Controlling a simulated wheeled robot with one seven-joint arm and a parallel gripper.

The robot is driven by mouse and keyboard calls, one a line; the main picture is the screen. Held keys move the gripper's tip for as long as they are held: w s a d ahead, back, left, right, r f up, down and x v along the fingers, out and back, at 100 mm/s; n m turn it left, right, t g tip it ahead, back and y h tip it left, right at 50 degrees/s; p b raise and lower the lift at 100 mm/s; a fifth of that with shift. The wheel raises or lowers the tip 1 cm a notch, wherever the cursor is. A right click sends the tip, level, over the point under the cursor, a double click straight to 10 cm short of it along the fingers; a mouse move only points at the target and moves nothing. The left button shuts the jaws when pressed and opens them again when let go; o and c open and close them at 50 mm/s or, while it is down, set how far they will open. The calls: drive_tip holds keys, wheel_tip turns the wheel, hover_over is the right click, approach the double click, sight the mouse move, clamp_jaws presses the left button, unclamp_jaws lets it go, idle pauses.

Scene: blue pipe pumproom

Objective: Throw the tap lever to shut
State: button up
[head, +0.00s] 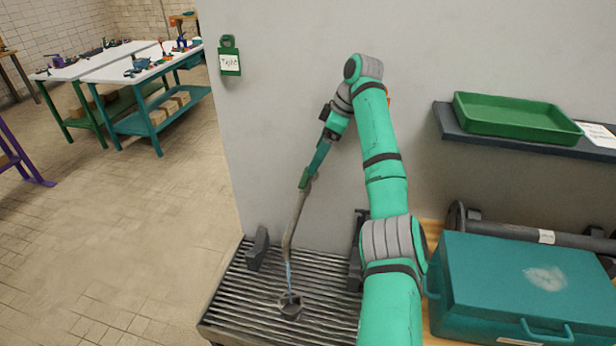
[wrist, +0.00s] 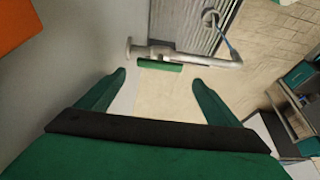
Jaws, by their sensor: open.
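The grey tap (head: 295,215) comes off the wall above a slatted metal grate. A thin blue stream (head: 289,278) runs from its spout into a small round cup (head: 290,305). In the wrist view the tap (wrist: 185,55) lies across the top, with its flange at the left. The green tap lever (wrist: 160,66) lies along the pipe, just beyond my fingertips. My gripper (wrist: 159,79) is open, its fingers spread either side of the lever's line, with nothing held. In the head view my gripper (head: 311,168) is above the tap; contact cannot be told.
The slatted grate (head: 240,300) has dark blocks at its back. A teal case (head: 525,285) stands right of my arm, below a shelf (head: 455,128) with a green tray (head: 520,117). A green tag (head: 230,56) hangs on the wall. Open floor lies left.

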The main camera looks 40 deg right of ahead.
sight(306, 176)
drive_tip(key=x, duration=1)
drive_tip(key=shift+w+a+f, duration=0.1)
drive_tip(key=c, duration=0.8)
